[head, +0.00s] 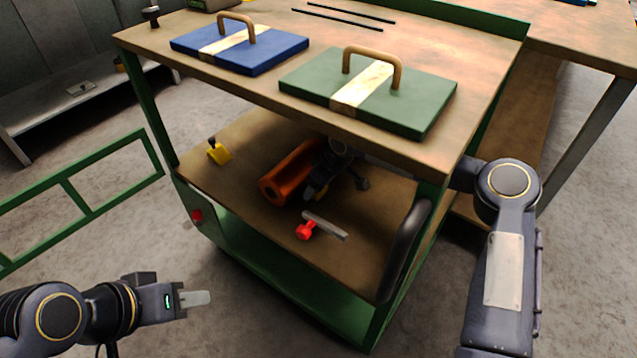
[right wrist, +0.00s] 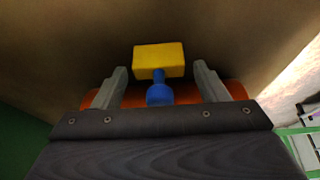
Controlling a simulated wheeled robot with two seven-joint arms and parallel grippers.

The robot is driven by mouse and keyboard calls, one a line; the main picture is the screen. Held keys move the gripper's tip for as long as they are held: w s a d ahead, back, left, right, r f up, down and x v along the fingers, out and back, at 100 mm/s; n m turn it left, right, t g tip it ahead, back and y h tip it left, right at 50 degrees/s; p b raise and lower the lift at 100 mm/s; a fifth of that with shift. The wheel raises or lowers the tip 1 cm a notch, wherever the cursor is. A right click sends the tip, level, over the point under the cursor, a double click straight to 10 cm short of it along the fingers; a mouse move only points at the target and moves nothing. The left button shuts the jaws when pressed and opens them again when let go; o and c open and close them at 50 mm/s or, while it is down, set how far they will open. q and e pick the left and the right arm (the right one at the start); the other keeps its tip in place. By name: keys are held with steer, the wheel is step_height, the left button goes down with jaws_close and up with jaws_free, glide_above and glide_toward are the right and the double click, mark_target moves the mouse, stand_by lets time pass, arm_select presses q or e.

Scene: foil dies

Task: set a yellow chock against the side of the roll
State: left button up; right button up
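The orange roll (head: 288,174) lies on the cart's lower shelf, partly hidden by my right arm. One yellow chock (head: 220,154) with a dark knob stands on that shelf, left of the roll and apart from it. Another yellow chock (right wrist: 159,60) with a blue knob (right wrist: 159,94) shows in the right wrist view beside the roll (right wrist: 236,90); I cannot tell if they touch. My right gripper (right wrist: 160,88) is open, its fingers either side of the knob with gaps. My left gripper (head: 197,298) is outside the cart, empty; its finger gap does not show.
A red-headed tool with a grey bar (head: 325,226) lies near the lower shelf's front edge. The upper shelf (head: 240,88) carries a blue plate (head: 270,58) and a green plate (head: 420,104) with handles. A green rail frame (head: 70,190) stands at left.

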steer(key=p+v, duration=0.2)
steer(key=v, duration=0.3)
steer(key=shift+w+r, duration=0.1)
steer(key=shift+r, duration=0.15)
steer(key=s+d, duration=0.2)
steer(key=d, duration=0.1)
steer(key=s+d+p, duration=0.1)
steer(key=s+d, duration=0.2)
steer(key=s+d+p, duration=0.1)
steer(key=s+d, duration=0.1)
steer(key=d, duration=0.1)
steer(key=shift+s+d+f, duration=0.1)
steer(key=shift+s+d, duration=0.05)
steer(key=shift+d, duration=0.25)
